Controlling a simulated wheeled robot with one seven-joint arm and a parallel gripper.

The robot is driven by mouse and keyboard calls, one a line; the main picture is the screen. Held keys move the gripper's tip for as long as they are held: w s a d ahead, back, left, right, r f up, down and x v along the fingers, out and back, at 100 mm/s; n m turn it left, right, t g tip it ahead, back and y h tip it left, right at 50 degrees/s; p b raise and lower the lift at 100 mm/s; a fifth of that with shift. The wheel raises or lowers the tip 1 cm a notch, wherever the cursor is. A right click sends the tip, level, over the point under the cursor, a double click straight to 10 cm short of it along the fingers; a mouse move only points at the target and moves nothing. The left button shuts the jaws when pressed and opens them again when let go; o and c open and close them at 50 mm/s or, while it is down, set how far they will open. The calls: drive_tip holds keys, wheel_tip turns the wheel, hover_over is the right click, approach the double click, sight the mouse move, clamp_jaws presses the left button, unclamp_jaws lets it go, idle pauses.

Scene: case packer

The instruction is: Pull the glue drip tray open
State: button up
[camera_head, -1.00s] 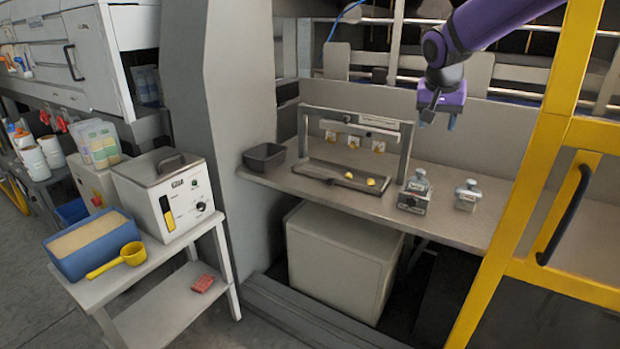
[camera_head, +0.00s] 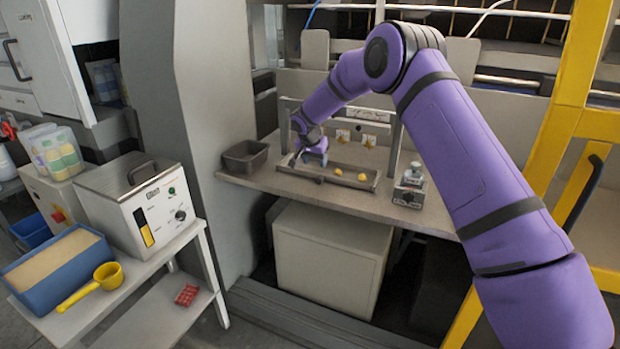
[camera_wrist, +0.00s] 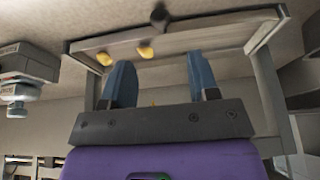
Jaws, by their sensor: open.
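The glue drip tray (camera_head: 325,181) is a shallow grey tray on the bench, under a grey frame (camera_head: 397,145). Yellow glue lumps (camera_head: 319,180) lie in it, and a small dark knob (camera_head: 337,171) shows at it. My gripper (camera_head: 314,160) is over the left half of the tray, open, with nothing between its fingers. In the wrist view my two blue fingers (camera_wrist: 161,78) are spread apart below the tray rim (camera_wrist: 215,23). The dark knob (camera_wrist: 158,16) is beyond the fingertips there, apart from them. My gripper partly hides the tray's left part in the head view.
A dark open bin (camera_head: 245,157) stands left of the tray, and a small metal device (camera_head: 409,186) stands right of it. A grey column (camera_head: 195,120) rises at left and a yellow frame (camera_head: 560,120) at right. A cart holds a white heater box (camera_head: 140,205).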

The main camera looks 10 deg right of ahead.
sight(319, 178)
drive_tip(key=x, duration=1)
drive_tip(key=shift+f, duration=0.35)
drive_tip(key=shift+c, duration=0.5)
